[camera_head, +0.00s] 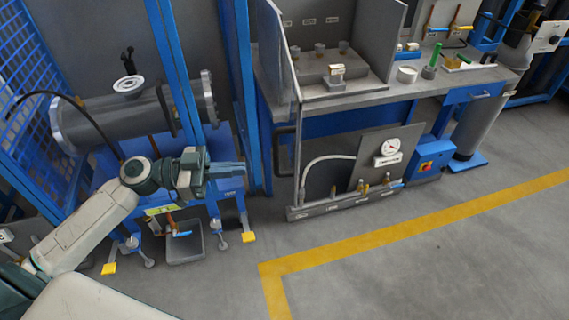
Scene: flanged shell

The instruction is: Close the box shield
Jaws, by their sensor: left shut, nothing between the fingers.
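The flanged shell (112,122) is a dark grey horizontal cylinder with wide end flanges, at the left behind blue posts. To its right, a grey three-sided box (340,92) stands on a workbench, its front and top open to view. A thin upright panel edge (297,160) with a dark handle (283,150) stands at the box's left front; I cannot tell for sure whether it is the shield. My left gripper (243,169) is shut and empty, in front of the shell stand, pointing right. It is apart from the handle, to its left. My right gripper is out of view.
Blue posts (240,90) stand between the shell and the bench. A gauge (389,150) and small valves are on the panel below the bench. A grey tray (185,247) lies under the shell stand. The floor in front, with a yellow line (400,228), is clear.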

